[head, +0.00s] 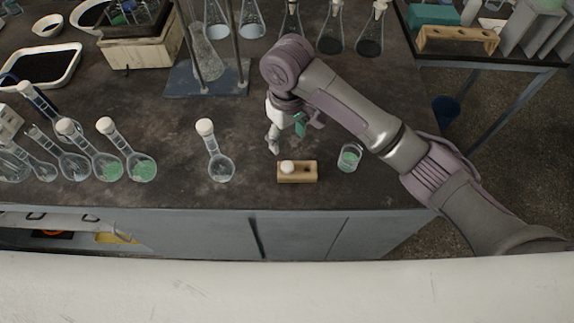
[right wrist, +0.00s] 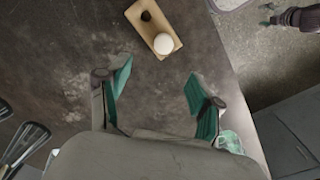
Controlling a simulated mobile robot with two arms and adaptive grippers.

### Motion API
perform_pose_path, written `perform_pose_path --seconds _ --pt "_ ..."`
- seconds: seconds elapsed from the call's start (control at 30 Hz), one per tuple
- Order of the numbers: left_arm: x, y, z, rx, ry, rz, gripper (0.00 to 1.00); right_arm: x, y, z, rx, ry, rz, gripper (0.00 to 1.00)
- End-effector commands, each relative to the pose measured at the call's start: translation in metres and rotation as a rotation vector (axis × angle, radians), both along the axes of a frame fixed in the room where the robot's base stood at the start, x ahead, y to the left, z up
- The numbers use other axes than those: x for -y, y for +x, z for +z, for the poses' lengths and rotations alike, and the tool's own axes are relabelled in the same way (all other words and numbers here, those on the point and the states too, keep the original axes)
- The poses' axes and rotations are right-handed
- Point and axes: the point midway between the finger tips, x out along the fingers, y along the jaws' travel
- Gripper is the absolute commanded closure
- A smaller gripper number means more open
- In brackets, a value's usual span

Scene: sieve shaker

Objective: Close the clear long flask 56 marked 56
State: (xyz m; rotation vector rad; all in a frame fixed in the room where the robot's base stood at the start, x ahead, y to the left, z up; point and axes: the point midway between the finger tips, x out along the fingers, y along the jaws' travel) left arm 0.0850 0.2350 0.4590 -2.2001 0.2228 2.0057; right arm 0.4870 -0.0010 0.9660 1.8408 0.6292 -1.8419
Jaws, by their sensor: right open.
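My right gripper (head: 285,138) is open and empty, above the bench just behind a small wooden block. In the right wrist view its teal-padded fingers (right wrist: 158,78) are spread wide. The wooden block (head: 305,172) has a white round stopper (head: 287,166) at one end and a dark hole at the other. The block (right wrist: 137,14) and stopper (right wrist: 163,44) lie beyond the fingertips in the right wrist view. A clear long-necked flask (head: 221,168) with a white stopper stands alone left of the block. No number 56 is readable, so I cannot tell which flask bears it. My left gripper is not in view.
A small glass with green contents (head: 349,158) stands right of the block. Several long-necked flasks (head: 142,167) stand at the left. A metal stand (head: 205,83) and conical flasks (head: 331,40) are behind. The bench front between the lone flask and block is clear.

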Motion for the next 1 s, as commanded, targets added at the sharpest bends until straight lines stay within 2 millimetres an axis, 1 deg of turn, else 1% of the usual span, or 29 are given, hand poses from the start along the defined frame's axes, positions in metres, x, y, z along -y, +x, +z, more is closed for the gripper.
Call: perform_pose_path --seconds 0.03,0.1,0.2,0.3,0.4,0.73,0.87,0.93,1.0 --pt "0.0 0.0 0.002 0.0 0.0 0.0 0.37 0.001 -0.001 -0.011 -0.005 -0.003 -0.001 0.35" --pt "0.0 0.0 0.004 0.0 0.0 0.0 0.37 0.001 -0.001 -0.025 -0.005 -0.002 -0.001 0.35" --pt "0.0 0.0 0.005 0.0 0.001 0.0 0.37 0.0 -0.001 -0.041 -0.004 -0.002 -0.001 0.35" --pt "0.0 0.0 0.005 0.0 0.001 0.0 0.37 0.0 -0.001 -0.052 -0.002 0.0 0.0 0.35" --pt "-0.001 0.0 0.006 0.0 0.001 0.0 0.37 0.0 -0.001 -0.056 0.001 0.001 0.001 0.35" --pt "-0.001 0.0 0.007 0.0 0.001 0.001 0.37 0.0 -0.001 -0.059 -0.001 -0.001 0.001 0.35" --pt "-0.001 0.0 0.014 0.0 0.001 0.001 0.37 0.0 -0.006 -0.073 -0.003 -0.002 0.001 0.35" --pt "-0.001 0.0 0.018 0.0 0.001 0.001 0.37 0.0 -0.008 -0.084 -0.003 -0.002 0.001 0.35" --pt "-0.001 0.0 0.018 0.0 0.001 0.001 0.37 0.0 -0.008 -0.096 -0.003 -0.001 0.0 0.35"
